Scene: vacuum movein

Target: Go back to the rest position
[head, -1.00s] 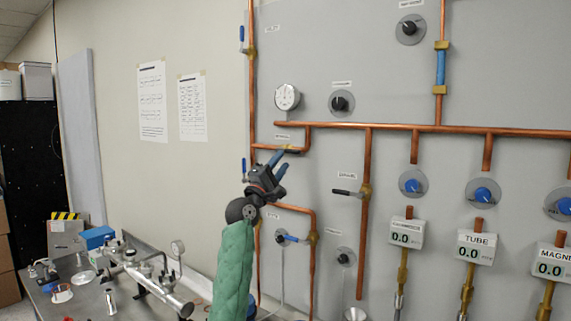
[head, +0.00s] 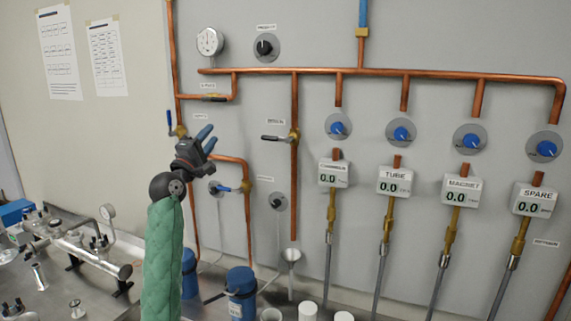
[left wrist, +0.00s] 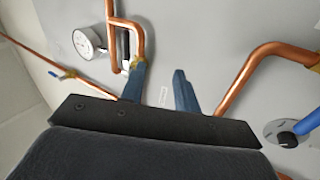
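My left gripper (head: 206,139) is raised in front of the grey panel (head: 330,30), with my green-sleeved arm below it. Its two blue fingers are apart with nothing between them. In the left wrist view the open fingers (left wrist: 158,88) point toward the panel, and a small white label shows in the gap. A valve with a black handle (head: 214,98) sits on the copper pipe just above the gripper in the head view. A blue-handled valve (head: 232,188) sits below right of it. My right gripper is not in view.
Copper pipes (head: 420,76) cross the panel. A round gauge (head: 209,41) is at upper left. Several digital displays, such as TUBE (head: 396,181), hang at right. Blue containers (head: 241,290) and a metal vacuum assembly (head: 80,255) stand on the bench below.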

